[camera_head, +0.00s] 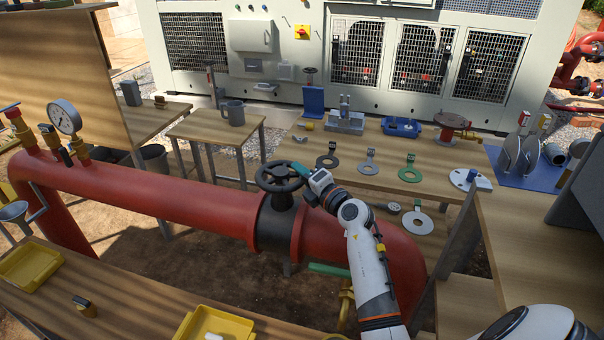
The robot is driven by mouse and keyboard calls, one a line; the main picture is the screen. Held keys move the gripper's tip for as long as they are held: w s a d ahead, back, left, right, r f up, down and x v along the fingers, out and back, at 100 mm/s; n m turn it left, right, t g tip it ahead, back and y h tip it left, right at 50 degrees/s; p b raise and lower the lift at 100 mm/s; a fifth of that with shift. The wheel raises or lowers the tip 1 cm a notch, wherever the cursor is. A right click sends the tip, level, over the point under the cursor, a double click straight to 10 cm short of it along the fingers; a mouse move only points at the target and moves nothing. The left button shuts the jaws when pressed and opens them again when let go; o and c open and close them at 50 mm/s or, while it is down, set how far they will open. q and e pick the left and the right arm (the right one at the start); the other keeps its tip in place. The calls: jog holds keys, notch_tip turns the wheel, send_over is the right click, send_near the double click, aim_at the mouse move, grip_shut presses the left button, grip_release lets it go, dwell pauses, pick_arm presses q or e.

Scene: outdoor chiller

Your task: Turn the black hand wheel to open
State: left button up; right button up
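The black hand wheel (281,177) lies roughly level on top of a dark valve body (273,226) set in a thick red pipe (160,199). The fingertips are small and overlap the wheel's rim in the picture. I cannot tell whether they are closed on the rim or only next to it.
A pressure gauge (65,117) stands on the pipe at the left. Yellow trays (28,266) lie on the front bench. A grey chiller stands behind.

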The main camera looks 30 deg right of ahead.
aim_at(286, 164)
jog(key=shift+f, duration=0.15)
grip_shut()
jog(key=shift+w+d+f+n+y+b, duration=0.15)
jog(key=shift+n+y+b, duration=0.25)
jog(key=shift+y+b, duration=0.25)
jog(key=w+n+g+y+b, duration=0.1)
jog(key=n+g+y+b, duration=0.1)
jog(key=n+y+b, duration=0.1)
jog(key=w+n+g+y+b, duration=0.1)
jog(key=n+g+y+b, duration=0.1)
jog(key=y+b, duration=0.3)
jog(key=w+n+g+y+b, duration=0.2)
jog(key=n+g+y+b, duration=0.1)
jog(key=b, duration=0.3)
jog(key=shift+w+f+n+y+b, duration=0.1)
jog(key=shift+n+y+b, duration=0.2)
jog(key=shift+n+y, duration=0.3)
jog(key=shift+w+a+n+g+y+b, duration=0.2)
jog(key=shift+n+g+y+b, duration=0.2)
jog(key=shift+n+g+b, duration=0.25)
jog(key=shift+w+a+n+g+y+b, duration=0.2)
jog(key=shift+n+g+y+b, duration=0.3)
jog(key=shift+g+b, duration=0.4)
jog(key=shift+w+a+n+g+y+b, duration=0.2)
jog(key=shift+n+g+y+b, duration=0.15)
jog(key=shift+n+g+b, duration=0.4)
jog(key=shift+a+g, duration=0.1)
jog(key=shift+g, duration=0.3)
